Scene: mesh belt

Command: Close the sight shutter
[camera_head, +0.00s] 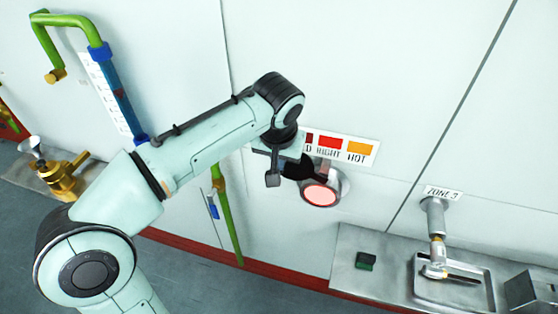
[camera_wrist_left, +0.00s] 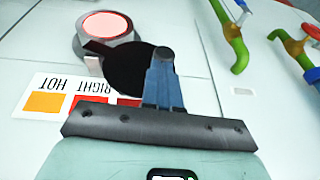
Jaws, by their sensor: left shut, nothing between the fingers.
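The sight port (camera_head: 319,194) on the pale wall has a round, glowing pink glass in a metal ring. It also shows in the left wrist view (camera_wrist_left: 107,25). The sight shutter (camera_head: 297,169) is a black disc with a short arm; in the left wrist view the disc (camera_wrist_left: 130,72) lies beside the glass, which is largely uncovered. My left gripper (camera_head: 273,180) is shut and empty beside the shutter. Its fingertips (camera_wrist_left: 163,54) overlap the disc's edge in the wrist view; I cannot tell whether they touch. My right gripper is not in view.
A colour label (camera_head: 345,147) reading RIGHT and HOT is on the wall above the port. A metal ledge (camera_head: 345,262) with a green button (camera_head: 366,261) and a handle (camera_head: 437,262) is at lower right. Green pipes (camera_head: 227,215) run along the wall.

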